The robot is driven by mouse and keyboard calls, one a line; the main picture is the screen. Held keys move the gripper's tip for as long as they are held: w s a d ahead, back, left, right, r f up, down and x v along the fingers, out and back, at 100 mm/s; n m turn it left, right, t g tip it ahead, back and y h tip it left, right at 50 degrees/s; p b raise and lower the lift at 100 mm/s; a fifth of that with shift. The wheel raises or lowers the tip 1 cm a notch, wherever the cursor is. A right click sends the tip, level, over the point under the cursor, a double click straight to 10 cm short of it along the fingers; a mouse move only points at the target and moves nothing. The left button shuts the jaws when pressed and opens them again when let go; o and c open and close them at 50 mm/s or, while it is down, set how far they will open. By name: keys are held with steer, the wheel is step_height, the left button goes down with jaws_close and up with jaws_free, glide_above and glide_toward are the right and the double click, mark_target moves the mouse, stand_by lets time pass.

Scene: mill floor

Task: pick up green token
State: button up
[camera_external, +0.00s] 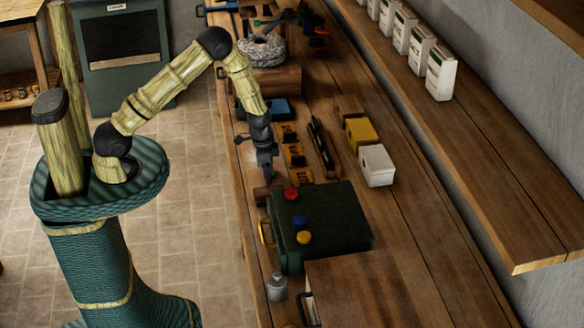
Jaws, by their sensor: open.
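On top of the box lie a red token (291,194), a blue token (300,222) and a yellow token (304,237). I cannot make out a green token; it may be hidden by my gripper or blend into the box's dark green top. The red token is closest to my gripper, a little to its right. I see nothing held between the fingers.
A yellow box (361,134) and a white box (377,165) stand right of my gripper. A long dark tool (322,148) and small orange-black packs (294,155) lie nearby. A grey bottle (277,288) stands in front. A shelf (500,190) with white cartons runs along the right wall.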

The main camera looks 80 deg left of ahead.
steer(key=c, duration=1.1)
steer(key=shift+o, duration=0.2)
step_height(320, 180, up, 10)
steer(key=b, duration=0.1)
steer(key=shift+b, duration=0.4)
